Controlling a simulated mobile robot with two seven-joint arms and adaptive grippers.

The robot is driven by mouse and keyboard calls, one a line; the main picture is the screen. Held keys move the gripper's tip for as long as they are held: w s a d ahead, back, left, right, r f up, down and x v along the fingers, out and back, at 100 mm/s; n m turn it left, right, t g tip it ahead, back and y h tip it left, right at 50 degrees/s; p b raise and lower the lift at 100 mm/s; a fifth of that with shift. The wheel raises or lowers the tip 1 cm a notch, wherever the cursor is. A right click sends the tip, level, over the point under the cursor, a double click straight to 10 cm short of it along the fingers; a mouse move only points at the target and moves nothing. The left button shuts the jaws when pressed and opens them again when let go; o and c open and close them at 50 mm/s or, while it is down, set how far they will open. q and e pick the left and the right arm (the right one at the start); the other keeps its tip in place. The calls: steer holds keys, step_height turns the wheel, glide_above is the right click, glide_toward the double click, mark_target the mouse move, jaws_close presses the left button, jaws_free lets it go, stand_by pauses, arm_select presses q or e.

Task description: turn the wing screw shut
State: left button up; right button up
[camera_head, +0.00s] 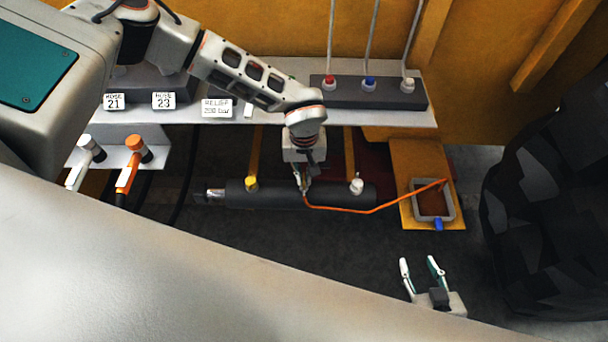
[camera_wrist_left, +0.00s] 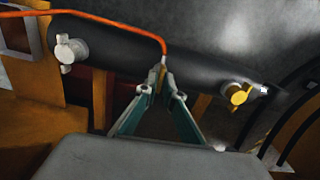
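A yellow wing screw (camera_head: 251,183) sits on the left part of the dark cylinder (camera_head: 235,195); in the left wrist view the yellow wing screw (camera_wrist_left: 238,95) is on the right. A white winged fitting (camera_head: 357,186) sits on the cylinder's right part, at left in the left wrist view (camera_wrist_left: 70,50). My left gripper (camera_head: 303,188) is over the cylinder's middle, between the two fittings and apart from both. In the left wrist view its fingers (camera_wrist_left: 161,88) converge on the end of an orange line (camera_wrist_left: 110,20). My right gripper (camera_head: 422,268) is open and empty at lower right.
The orange line runs right to an open box (camera_head: 433,215) with a blue tab. Above is a shelf with a dark block (camera_head: 370,93) bearing red, blue and white fittings. Two hose couplings (camera_head: 132,160) hang at left. A dark faceted mass (camera_head: 550,210) stands at far right.

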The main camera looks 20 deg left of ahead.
mark_target(304, 179)
arm_select(q)
steer(key=shift+o, duration=0.9)
steer(key=shift+r, duration=0.15)
step_height(304, 179, up, 12)
